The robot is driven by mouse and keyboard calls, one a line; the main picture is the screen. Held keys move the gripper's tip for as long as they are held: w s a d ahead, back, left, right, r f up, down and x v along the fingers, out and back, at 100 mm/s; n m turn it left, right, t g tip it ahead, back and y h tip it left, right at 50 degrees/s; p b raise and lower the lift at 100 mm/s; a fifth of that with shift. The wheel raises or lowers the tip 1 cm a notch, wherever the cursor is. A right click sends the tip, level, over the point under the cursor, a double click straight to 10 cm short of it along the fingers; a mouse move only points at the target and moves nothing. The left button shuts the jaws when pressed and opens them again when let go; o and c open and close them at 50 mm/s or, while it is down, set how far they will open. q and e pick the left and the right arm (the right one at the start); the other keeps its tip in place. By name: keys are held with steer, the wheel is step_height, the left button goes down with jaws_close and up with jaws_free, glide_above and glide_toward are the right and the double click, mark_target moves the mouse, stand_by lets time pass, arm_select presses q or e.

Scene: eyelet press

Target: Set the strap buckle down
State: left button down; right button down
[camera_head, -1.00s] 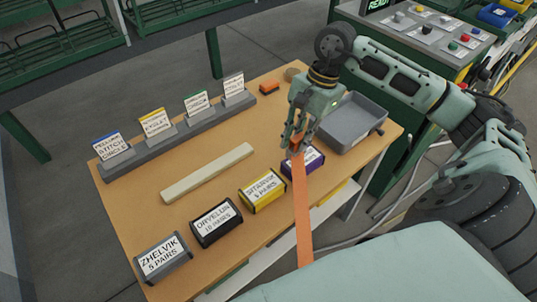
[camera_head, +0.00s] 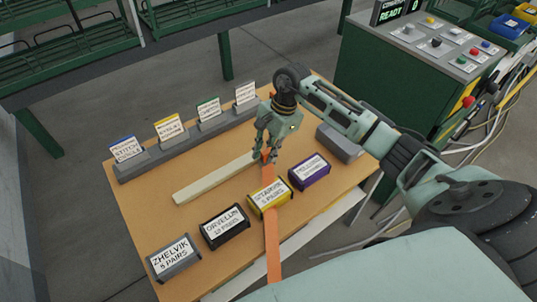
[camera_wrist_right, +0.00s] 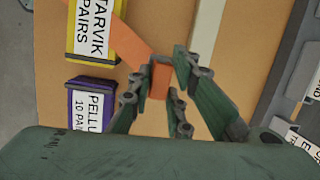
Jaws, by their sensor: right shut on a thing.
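My right gripper (camera_head: 266,152) is shut on the orange strap buckle (camera_wrist_right: 160,80) at the end of an orange strap (camera_head: 272,255). It holds the buckle over the table, behind the yellow box (camera_head: 286,199) and beside the right end of the cream bar (camera_head: 212,181). In the head view the fingers partly cover the buckle. The strap shows behind the yellow box and again in front of it, running past the near table edge. I cannot tell whether the buckle touches the tabletop. My left gripper is not in view.
A purple box (camera_head: 309,172), a black box (camera_head: 224,229) and a grey box (camera_head: 173,258) line the front. A card rack (camera_head: 190,136) stands behind. A grey tray (camera_head: 340,145) is partly hidden by my right arm. Bare tabletop (camera_head: 150,215) lies left of the bar.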

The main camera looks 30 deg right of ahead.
steer(key=shift+f, duration=1.55)
steer(key=c, duration=1.6)
jaws_free()
steer(key=shift+r, duration=0.15)
